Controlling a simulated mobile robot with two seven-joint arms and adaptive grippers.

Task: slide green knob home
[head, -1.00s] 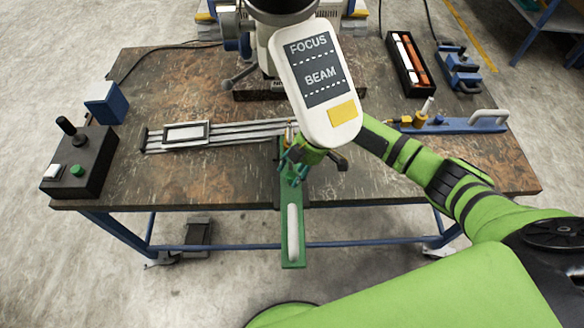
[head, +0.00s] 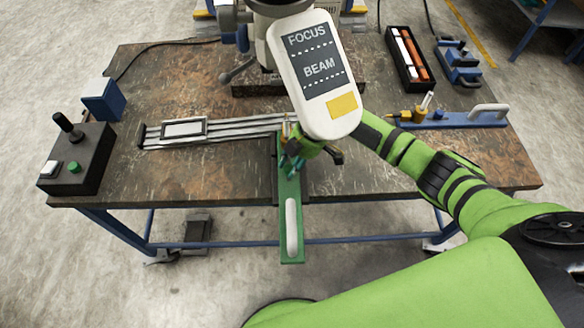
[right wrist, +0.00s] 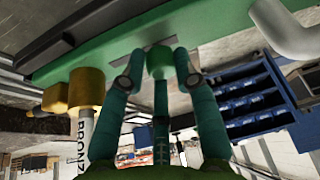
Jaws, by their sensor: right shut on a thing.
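A green knob (right wrist: 158,58) shows between the fingertips in the right wrist view, close to the flat green bar (right wrist: 140,30). In the head view that bar (head: 283,185) hangs over the table's front edge, with a white handle (head: 291,225) at its near end. My right gripper (head: 291,160) is at the far part of the bar, below the white FOCUS/BEAM panel. It is shut on the green knob, also in the right wrist view (right wrist: 158,75). The fingers hide the knob in the head view. My left gripper is not in view.
A brass fitting (right wrist: 86,88) with a labelled white stem is beside the fingers. Metal rails (head: 225,132) lie to the left. A blue bar (head: 455,120) with a handle lies to the right.

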